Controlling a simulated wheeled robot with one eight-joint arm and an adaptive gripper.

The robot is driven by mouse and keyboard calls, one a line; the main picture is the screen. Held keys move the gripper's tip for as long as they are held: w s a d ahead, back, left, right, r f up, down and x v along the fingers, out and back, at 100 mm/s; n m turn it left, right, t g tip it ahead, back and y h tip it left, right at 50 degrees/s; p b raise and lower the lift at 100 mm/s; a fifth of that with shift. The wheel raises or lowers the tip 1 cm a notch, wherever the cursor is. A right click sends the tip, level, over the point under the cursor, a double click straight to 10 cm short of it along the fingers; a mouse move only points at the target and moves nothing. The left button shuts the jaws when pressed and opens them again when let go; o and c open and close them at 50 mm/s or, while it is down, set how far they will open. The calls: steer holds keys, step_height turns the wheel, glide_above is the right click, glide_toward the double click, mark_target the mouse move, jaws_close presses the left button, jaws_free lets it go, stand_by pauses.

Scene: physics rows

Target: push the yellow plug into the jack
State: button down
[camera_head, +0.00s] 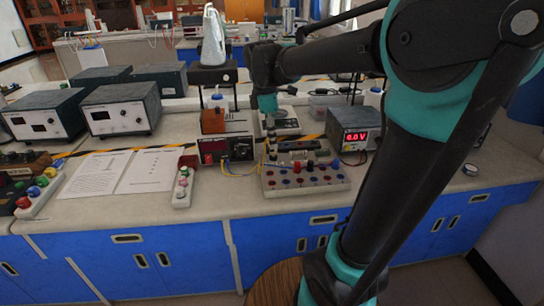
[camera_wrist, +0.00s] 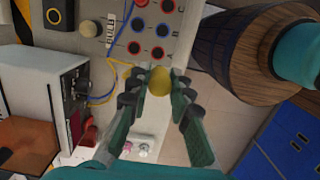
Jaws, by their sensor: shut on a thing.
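The yellow plug (camera_wrist: 159,81) is between the fingertips of my gripper (camera_wrist: 158,88) in the wrist view, and the fingers are shut on it. My gripper (camera_head: 269,122) points down over the bench in the head view, where the plug cannot be made out. The pale jack panel (camera_wrist: 176,50) has red and blue round jacks and lies just beyond the plug in the wrist view. The same panel (camera_head: 340,184) lies near the bench's front edge in the head view. The plug looks apart from the jacks, but its height is unclear. Which jack is meant cannot be told.
A supply reading 0.0 V (camera_head: 354,128) stands right of the panel. A meter box (camera_head: 226,147) stands to its left, with yellow and blue leads nearby. A strip with coloured knobs (camera_head: 183,184) and paper sheets (camera_head: 125,170) lie farther left.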

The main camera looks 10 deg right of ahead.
steer(key=shift+r, duration=2.4)
steer(key=shift+d+f+m, duration=0.6)
steer(key=shift+f+m, duration=0.05)
steer(key=shift+m, duration=0.55)
steer(key=d+f+m, duration=0.3)
steer(key=f+m, duration=0.2)
steer(key=m, duration=0.1)
steer(key=d+f+m+g+y, duration=0.1)
steer(key=d+f+m, duration=0.2)
steer(key=m, duration=0.3)
steer(key=d+f+m, duration=0.2)
steer(key=f+m, duration=0.4)
steer(key=shift+d+f+m+y, duration=0.3)
steer(key=shift+d+y, duration=0.1)
steer(key=shift+f, duration=0.85)
steer(key=shift+f, duration=1.15)
